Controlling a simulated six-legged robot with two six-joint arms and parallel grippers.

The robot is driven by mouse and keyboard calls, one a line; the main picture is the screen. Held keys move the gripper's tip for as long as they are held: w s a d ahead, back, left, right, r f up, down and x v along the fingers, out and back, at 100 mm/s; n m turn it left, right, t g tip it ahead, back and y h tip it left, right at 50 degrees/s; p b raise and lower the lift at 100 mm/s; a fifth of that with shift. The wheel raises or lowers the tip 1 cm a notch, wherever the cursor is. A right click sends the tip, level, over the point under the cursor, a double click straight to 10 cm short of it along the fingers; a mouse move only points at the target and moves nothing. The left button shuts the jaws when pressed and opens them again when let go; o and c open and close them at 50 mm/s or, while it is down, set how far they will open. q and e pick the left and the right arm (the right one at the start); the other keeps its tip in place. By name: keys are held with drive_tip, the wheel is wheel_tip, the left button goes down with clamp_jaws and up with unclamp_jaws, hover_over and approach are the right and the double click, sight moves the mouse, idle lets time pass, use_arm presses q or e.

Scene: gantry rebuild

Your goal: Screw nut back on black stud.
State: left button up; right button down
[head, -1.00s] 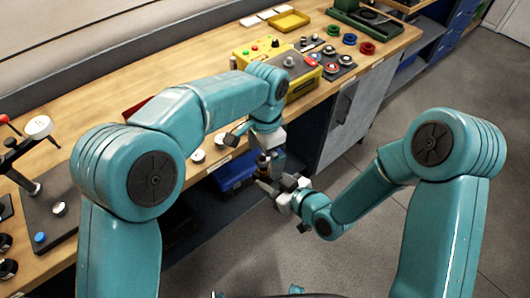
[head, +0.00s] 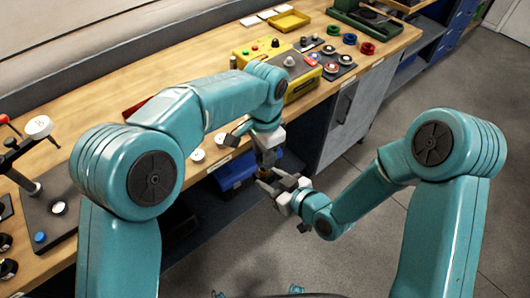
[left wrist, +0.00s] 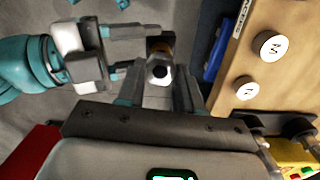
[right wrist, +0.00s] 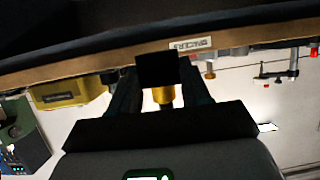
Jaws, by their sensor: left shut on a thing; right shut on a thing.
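My left gripper (head: 267,156) points down in front of the bench. My right gripper (head: 266,180) reaches in from the right just below. Its fingertips are closed around the black stud (right wrist: 157,68), which shows as a dark block. The nut and stud are in line and close together. Whether the threads engage cannot be told.
The wooden bench (head: 205,90) runs behind both grippers. On it stand a yellow control box (head: 300,85), a yellow tray (head: 289,20) and two white round caps (left wrist: 268,46). A blue bin (head: 233,172) sits below the bench edge. The floor in front is clear.

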use_arm(q)
drive_tip(key=m, duration=0.5)
drive_tip(key=shift+s+d+m, duration=0.2)
drive_tip(key=shift+d+m, duration=0.1)
drive_tip(key=shift+m, duration=0.1)
drive_tip(key=m, duration=0.5)
drive_tip(key=shift+m, duration=0.3)
drive_tip(key=m, duration=0.5)
drive_tip(key=shift+t, duration=0.3)
drive_tip(key=m, duration=0.5)
drive_tip(key=shift+w+m, duration=0.1)
drive_tip(key=shift+m, duration=0.2)
drive_tip(key=o, duration=1.8)
drive_tip(key=n, duration=0.6)
drive_tip(key=shift+a, duration=0.15)
drive_tip(key=n, duration=0.5)
drive_tip(key=shift+n, duration=0.3)
drive_tip(key=n, duration=1.2)
drive_tip(key=c, duration=1.8)
drive_tip(key=m, duration=0.6)
drive_tip(key=shift+m, duration=0.3)
drive_tip(key=m, duration=0.5)
drive_tip(key=shift+f, duration=0.1)
drive_tip(key=m, duration=0.5)
drive_tip(key=shift+m, duration=0.4)
drive_tip(key=m, duration=0.6)
drive_tip(key=shift+w, duration=0.1)
